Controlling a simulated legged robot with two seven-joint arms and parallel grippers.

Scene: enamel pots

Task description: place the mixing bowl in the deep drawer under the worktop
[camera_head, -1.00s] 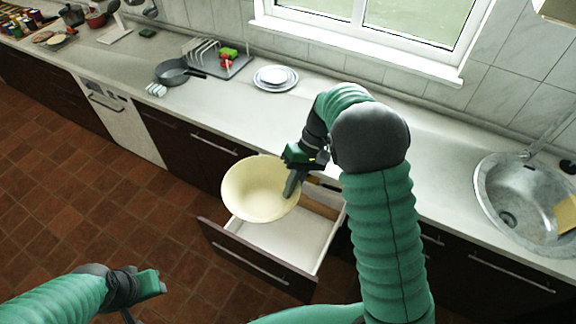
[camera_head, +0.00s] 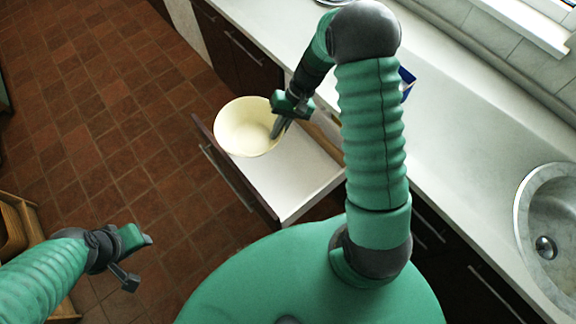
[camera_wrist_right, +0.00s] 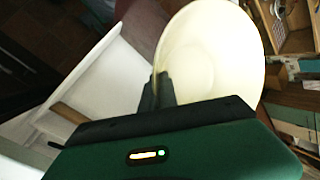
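The cream mixing bowl (camera_head: 243,125) is over the back left part of the open deep drawer (camera_head: 290,190), which is white inside with a dark front. My right gripper (camera_head: 280,127) is shut on the bowl's right rim. In the right wrist view the bowl (camera_wrist_right: 215,60) stands at the fingertips (camera_wrist_right: 157,88), its wall between them, and the drawer's white inside (camera_wrist_right: 100,80) shows to the left. Whether the bowl touches the drawer floor, I cannot tell. My left gripper (camera_head: 138,258) is open and empty over the floor at the lower left.
The pale worktop (camera_head: 450,140) runs above the drawer, with a round metal sink (camera_head: 550,225) at the right. A wooden item (camera_head: 325,130) lies at the drawer's back right. A blue thing (camera_head: 406,82) shows behind my right arm. A wooden shelf (camera_head: 18,225) stands at the left edge.

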